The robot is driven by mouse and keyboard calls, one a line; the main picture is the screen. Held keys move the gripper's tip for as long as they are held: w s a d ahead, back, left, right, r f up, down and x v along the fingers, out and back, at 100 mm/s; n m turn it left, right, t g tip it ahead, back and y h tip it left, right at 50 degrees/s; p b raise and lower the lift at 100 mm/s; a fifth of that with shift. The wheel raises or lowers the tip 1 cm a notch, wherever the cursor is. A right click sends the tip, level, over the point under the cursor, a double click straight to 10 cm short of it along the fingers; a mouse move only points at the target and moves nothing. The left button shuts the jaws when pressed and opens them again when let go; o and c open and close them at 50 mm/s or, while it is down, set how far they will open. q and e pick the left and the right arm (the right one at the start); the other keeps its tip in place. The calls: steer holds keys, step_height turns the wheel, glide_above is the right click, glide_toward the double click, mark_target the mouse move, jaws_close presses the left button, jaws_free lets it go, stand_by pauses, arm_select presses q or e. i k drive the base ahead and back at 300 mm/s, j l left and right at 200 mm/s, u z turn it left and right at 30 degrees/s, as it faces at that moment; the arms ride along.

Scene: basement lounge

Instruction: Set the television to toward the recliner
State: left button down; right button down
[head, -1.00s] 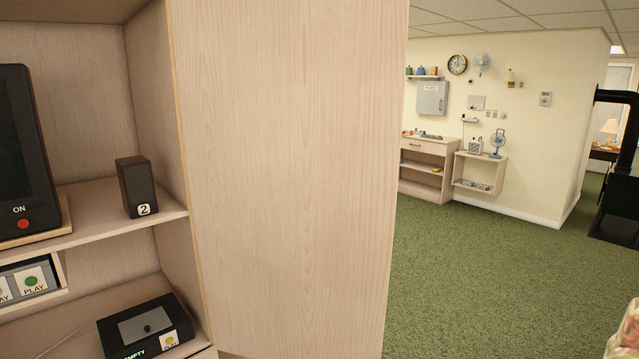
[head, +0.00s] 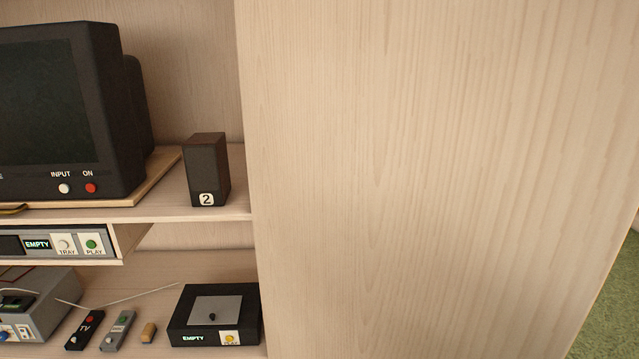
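The television (head: 55,110) is a black boxy set at the left of the head view, cut off by the picture edge. The recliner is not in view. Neither of my grippers is in view.
A wooden cabinet side panel (head: 420,170) fills the right half, close by. A small speaker marked 2 (head: 208,165) stands right of the television. Below are a player with TRAY and PLAY buttons (head: 75,243), a black EMPTY box (head: 215,315) and a TV remote (head: 85,330). Green carpet (head: 612,300) shows far right.

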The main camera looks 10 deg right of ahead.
mark_target(75, 110)
steer(key=l+u, duration=0.35)
steer(key=l, duration=0.3)
steer(key=l+u, duration=0.35)
steer(key=l, duration=0.3)
steer(key=l+u, duration=0.35)
steer(key=l, duration=0.3)
steer(key=k+l+u, duration=0.15)
steer(key=l+u, duration=0.2)
steer(key=l, duration=0.25)
steer(key=k, duration=0.25)
steer(key=i+j, duration=0.1)
steer(key=j, duration=0.3)
steer(key=i+j, duration=0.15)
steer(key=j, duration=0.25)
steer(key=i+j, duration=0.1)
steer(key=j, duration=0.3)
steer(key=i+j, duration=0.1)
steer(key=j, duration=0.25)
steer(key=i+j, duration=0.25)
